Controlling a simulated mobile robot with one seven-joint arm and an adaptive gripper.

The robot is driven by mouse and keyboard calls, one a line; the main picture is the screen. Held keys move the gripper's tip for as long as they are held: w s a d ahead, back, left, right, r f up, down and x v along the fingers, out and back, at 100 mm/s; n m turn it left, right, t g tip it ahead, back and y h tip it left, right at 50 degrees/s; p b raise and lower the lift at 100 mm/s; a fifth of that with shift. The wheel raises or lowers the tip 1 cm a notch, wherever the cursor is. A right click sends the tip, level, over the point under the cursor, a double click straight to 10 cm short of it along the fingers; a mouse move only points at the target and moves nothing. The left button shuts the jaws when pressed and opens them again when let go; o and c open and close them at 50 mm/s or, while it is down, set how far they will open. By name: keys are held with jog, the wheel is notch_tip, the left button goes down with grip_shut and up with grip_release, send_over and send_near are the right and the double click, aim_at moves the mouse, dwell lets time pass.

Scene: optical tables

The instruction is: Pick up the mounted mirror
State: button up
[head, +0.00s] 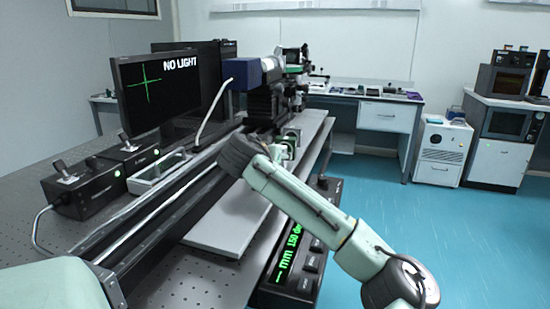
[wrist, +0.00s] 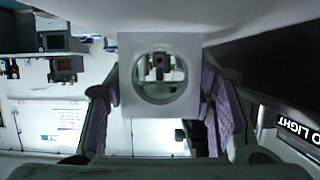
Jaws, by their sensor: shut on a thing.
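The mounted mirror (wrist: 160,80) is a pale square plate with a round, reflective-looking centre. In the wrist view it sits upright between the two padded fingers of my gripper (wrist: 162,98), which are shut on it. The fingers lie at its left and right sides. In the head view my gripper (head: 289,143) is small and partly hidden behind my arm, above the long pale shelf along the optical table. The mirror is too small there to tell apart clearly, and whether it touches a surface below cannot be told.
A monitor (head: 158,90) reading "NO LIGHT" and black control boxes (head: 85,188) stand on the perforated table at left. A rail (head: 150,222) runs along the table. A blue-and-black instrument (head: 252,73) stands behind my gripper. The blue floor (head: 480,230) at right is clear.

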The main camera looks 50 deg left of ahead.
jog(key=c, duration=0.4)
